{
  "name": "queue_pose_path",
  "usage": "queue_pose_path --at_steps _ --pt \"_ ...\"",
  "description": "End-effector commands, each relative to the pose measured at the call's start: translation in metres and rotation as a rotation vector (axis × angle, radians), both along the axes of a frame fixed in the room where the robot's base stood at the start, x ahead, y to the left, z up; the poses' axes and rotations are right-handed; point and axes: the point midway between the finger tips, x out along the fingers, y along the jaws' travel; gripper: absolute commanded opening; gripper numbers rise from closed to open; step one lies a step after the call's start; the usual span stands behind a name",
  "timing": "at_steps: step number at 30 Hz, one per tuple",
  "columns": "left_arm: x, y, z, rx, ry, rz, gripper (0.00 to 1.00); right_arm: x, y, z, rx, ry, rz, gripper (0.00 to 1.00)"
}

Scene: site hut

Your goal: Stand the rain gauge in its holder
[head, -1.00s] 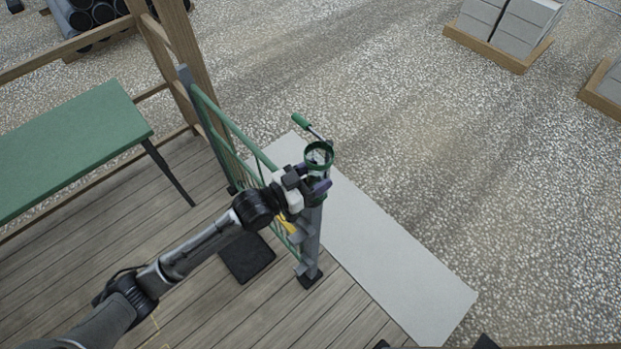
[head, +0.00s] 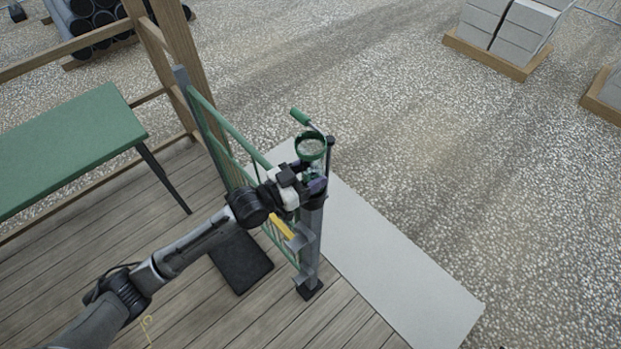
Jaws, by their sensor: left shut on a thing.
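The rain gauge (head: 311,146) is a clear tube with a green rim at its top, near the top of the grey post. My left gripper (head: 316,187) is shut on the rain gauge's body. The holder (head: 313,201) is a dark fitting at the post top, just below the gripper. The gripper hides the lower part of the gauge, so I cannot tell whether it sits inside the holder or above it. A green-handled tool (head: 301,117) shows just behind the rim. My right gripper does not show.
A green railing (head: 236,135) runs from the grey post (head: 311,245) towards the wooden frame. A green bench (head: 70,145) stands at left on the plank deck. A pale slab (head: 400,260) lies beyond the railing, with open gravel around it.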

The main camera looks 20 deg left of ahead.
Motion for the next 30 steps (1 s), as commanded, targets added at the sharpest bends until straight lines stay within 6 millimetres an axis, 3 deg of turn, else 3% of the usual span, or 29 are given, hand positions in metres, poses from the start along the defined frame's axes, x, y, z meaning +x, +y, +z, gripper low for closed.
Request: queue_pose_path --at_steps 1,3,4,11,22,30 --pt "-0.003 0.0 -0.02 0.013 0.047 -0.001 0.05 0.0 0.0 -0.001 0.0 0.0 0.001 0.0" --pt "-0.003 0.0 -0.02 0.012 0.048 -0.001 0.05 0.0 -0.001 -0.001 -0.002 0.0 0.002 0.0" --pt "-0.003 0.0 -0.02 0.012 0.048 -0.001 0.59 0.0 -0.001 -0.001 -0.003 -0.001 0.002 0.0" --pt "-0.002 0.0 -0.015 0.009 0.037 0.0 0.81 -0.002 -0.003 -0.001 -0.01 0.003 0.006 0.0" --pt "-0.008 0.005 -0.014 0.008 0.031 0.001 0.82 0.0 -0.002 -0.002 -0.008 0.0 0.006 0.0" --pt "-0.046 0.032 -0.015 0.01 0.03 0.001 0.82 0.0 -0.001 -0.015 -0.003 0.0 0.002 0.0"
